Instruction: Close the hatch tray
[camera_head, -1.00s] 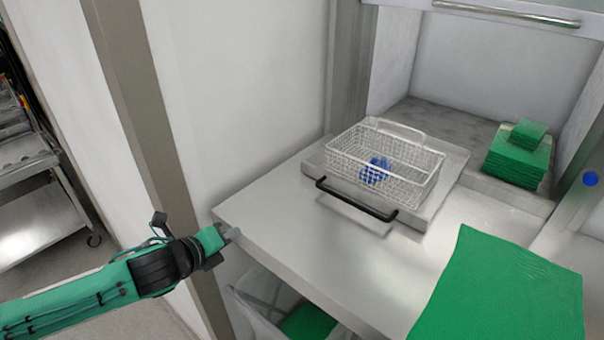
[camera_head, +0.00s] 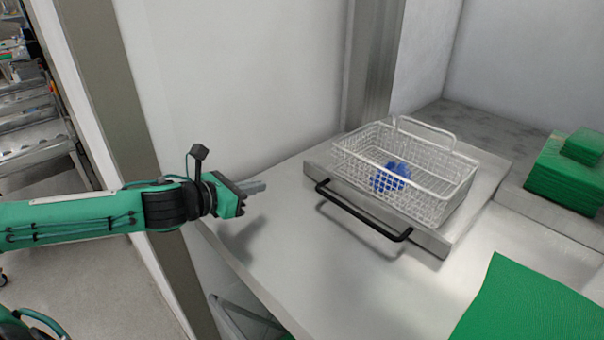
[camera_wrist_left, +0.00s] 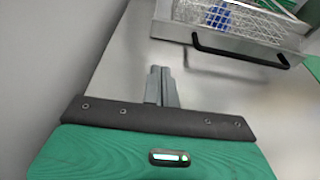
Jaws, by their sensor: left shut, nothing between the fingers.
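The hatch tray (camera_head: 432,240) is a flat metal slab on the steel counter, with a black bar handle (camera_head: 362,214) along its front edge. A wire basket (camera_head: 440,190) with a blue item (camera_head: 390,177) inside sits on the tray. My left gripper (camera_head: 262,186) is shut and empty, above the counter to the left of the handle and apart from it. In the left wrist view the closed fingers (camera_wrist_left: 161,84) point toward the counter, with the handle (camera_wrist_left: 240,55) ahead and to the right. My right gripper is not in view.
The steel counter (camera_head: 300,265) is bare in front of the tray. A green sheet (camera_head: 530,300) lies at the front right. A stack of green cloths (camera_head: 568,175) stands at the right beside the hatch opening. A wall (camera_head: 240,80) rises behind the counter on the left.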

